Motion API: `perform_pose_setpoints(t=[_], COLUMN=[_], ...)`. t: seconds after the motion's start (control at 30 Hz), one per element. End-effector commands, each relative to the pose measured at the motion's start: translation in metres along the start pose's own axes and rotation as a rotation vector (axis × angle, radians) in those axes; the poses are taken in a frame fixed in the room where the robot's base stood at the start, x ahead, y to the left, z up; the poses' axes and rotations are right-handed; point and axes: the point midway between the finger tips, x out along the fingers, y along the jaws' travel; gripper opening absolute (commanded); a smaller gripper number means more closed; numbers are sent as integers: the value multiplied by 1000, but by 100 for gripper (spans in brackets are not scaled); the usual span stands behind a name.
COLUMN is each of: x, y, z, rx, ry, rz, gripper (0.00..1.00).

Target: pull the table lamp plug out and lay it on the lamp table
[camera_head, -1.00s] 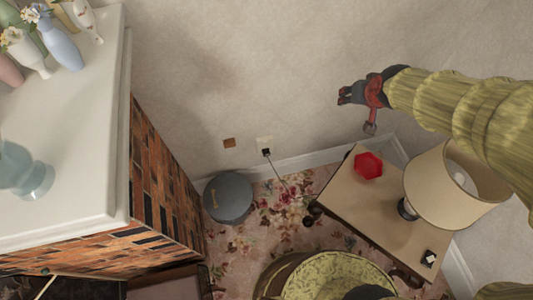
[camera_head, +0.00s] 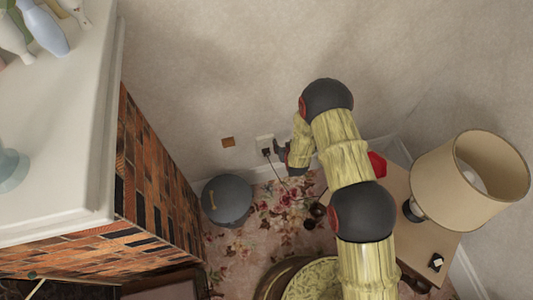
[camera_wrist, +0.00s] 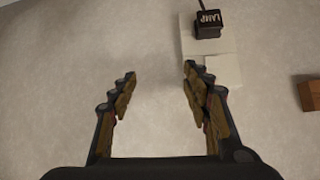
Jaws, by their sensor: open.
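The black plug (camera_head: 267,152), marked LAMP in the wrist view (camera_wrist: 208,24), sits in the white wall outlet (camera_head: 263,140). Its cord runs from it toward the floor. My gripper (camera_head: 279,147) is close to the wall, just right of the outlet in the head view. In the wrist view my gripper (camera_wrist: 160,74) is open and empty, with the plug beyond the right fingertip, toward the top. The table lamp (camera_head: 468,182) stands on the tan lamp table (camera_head: 405,238) at the right. My arm hides part of the table.
A brown wall plate (camera_head: 228,142) is left of the outlet. A round yellowish seat (camera_head: 312,280) is in front.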

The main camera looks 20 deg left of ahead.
Motion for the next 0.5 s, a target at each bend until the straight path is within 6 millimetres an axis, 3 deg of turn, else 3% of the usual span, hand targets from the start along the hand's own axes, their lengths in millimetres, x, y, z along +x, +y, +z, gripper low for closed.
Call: perform_pose_setpoints(t=[0.03, 0.1, 0.3, 0.37, 0.5], x=[14, 26, 49, 51, 41], y=[-10, -19, -45, -51, -60], z=[32, 64, 144, 158, 150], rx=[-11, -22, -51, -56, -56], ry=[2, 18, 124, 208, 441], rz=[-10, -21, -55, -67, -87], gripper=[48, 48, 48, 48, 48])
